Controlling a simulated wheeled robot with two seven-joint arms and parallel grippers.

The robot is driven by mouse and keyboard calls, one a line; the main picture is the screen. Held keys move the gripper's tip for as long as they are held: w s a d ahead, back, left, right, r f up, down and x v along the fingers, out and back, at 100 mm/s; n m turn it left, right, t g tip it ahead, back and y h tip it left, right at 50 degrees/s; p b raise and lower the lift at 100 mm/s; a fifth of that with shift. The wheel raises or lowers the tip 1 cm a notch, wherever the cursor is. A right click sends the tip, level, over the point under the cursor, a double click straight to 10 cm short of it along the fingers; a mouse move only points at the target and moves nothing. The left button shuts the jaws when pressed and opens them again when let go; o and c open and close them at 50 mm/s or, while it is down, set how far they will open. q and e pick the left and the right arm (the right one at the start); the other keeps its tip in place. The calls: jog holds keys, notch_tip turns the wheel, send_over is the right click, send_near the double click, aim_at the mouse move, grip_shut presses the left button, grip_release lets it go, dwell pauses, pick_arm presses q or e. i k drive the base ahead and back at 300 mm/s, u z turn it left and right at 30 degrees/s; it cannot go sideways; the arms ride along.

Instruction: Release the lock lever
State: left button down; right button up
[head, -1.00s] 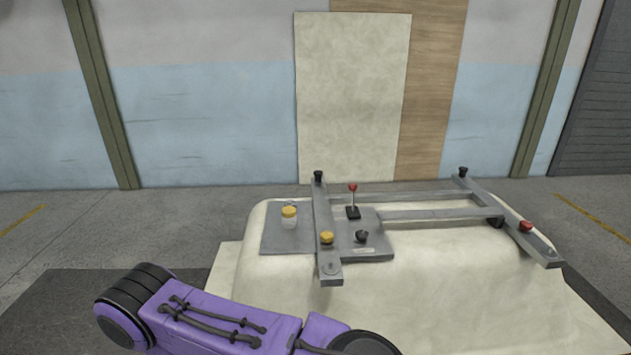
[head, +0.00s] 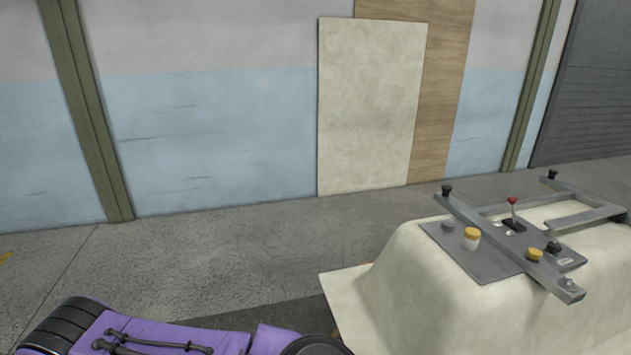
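A small upright lever with a red ball knob (head: 512,200) stands on a black base on the grey plate (head: 467,254) on top of the cream tub shell (head: 405,268), at the right of the head view. I cannot tell whether this is the lock lever. A grey bar (head: 508,240) with a black knob at its far end crosses the plate. A yellow knob (head: 535,254) and a black knob (head: 553,248) sit near the bar's front end. A yellow-capped white cylinder (head: 471,238) stands left of the bar. Neither gripper is in view.
My purple arm link crosses the lower left. A grey frame (head: 597,214) extends right of the lever. A cream panel (head: 370,105) and a wooden board (head: 440,90) lean on the wall behind. The concrete floor (head: 200,260) left of the shell is open.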

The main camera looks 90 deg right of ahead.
aim_at(511, 200)
jog(key=i, duration=0.75)
jog(key=z, duration=2.75)
jog(key=i, duration=4.95)
jog(key=z, duration=2.9)
